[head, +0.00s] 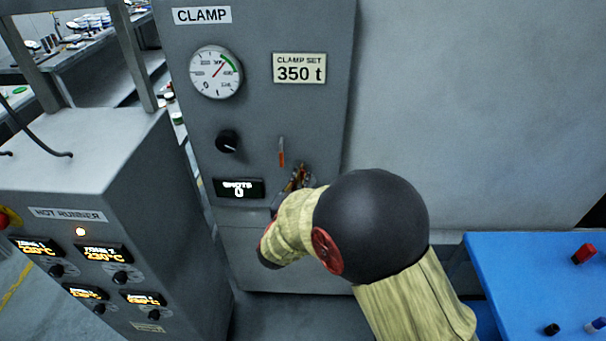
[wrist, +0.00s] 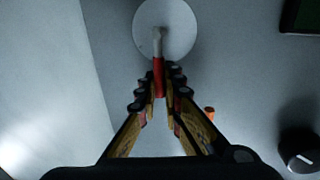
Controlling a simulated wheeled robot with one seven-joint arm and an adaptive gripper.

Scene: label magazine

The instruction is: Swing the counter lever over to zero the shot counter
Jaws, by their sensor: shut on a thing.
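The counter lever (wrist: 157,50) shows in the wrist view as a pale shaft with a red grip, rising from a round white disc (wrist: 178,22) on the grey panel. My gripper (wrist: 160,88) has its fingers closed on either side of the red grip. In the head view my gripper (head: 298,178) is at the panel, right of the shot counter, and my arm hides most of the lever.
A small orange-and-grey piece (head: 281,152) sits on the panel just above my gripper. A black knob (head: 228,142) and a pressure gauge (head: 216,72) are further up and left. The hot runner cabinet (head: 70,170) stands at left, a blue table (head: 530,285) at right.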

